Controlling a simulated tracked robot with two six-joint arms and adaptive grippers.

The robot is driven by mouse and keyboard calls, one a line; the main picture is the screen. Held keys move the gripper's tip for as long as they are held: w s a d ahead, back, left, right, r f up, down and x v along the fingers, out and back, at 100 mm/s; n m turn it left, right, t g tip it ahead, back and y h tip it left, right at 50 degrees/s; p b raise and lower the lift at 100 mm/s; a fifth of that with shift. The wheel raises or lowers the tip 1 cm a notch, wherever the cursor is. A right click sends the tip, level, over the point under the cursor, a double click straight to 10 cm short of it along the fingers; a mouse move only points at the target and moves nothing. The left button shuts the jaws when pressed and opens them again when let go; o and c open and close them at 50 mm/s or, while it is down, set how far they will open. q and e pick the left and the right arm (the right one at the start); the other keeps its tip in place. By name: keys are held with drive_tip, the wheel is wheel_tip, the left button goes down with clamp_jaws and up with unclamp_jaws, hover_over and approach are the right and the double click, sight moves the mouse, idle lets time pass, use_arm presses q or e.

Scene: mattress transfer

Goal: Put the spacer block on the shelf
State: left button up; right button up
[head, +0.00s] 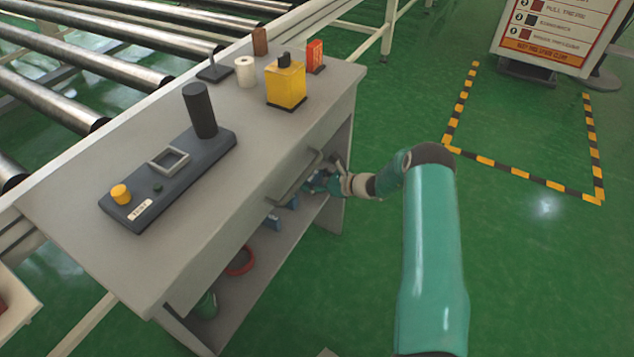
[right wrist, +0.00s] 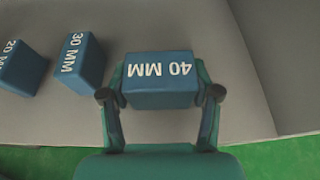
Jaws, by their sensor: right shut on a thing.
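The blue spacer block marked 40 MM (right wrist: 160,80) is between the fingers of my right gripper (right wrist: 158,98), which is shut on it. In the head view the right gripper (head: 320,184) reaches under the bench top, above the lower shelf (head: 268,268), and is partly hidden by the bench. The block marked 30 MM (right wrist: 77,65) and the block marked 20 MM (right wrist: 20,66) stand on the grey shelf (right wrist: 120,28), left of the held block. I cannot tell whether the held block touches the shelf. My left gripper is out of view.
The grey bench (head: 255,165) has a drawer handle (head: 297,178) close to my right gripper. A red ring (head: 241,262) lies on the lower shelf. A yellow block (head: 286,86) and a dark fixture (head: 170,180) stand on top.

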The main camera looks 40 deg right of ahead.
drive_tip(key=shift+f, duration=0.5)
drive_tip(key=shift+f, duration=0.15)
drive_tip(key=o, duration=1.2)
drive_tip(key=shift+s+d+r, duration=0.1)
drive_tip(key=shift+s+r, duration=0.05)
drive_tip(key=shift+r, duration=0.1)
drive_tip(key=p+v, duration=0.2)
drive_tip(key=v, duration=0.9)
drive_tip(key=shift+s, duration=0.35)
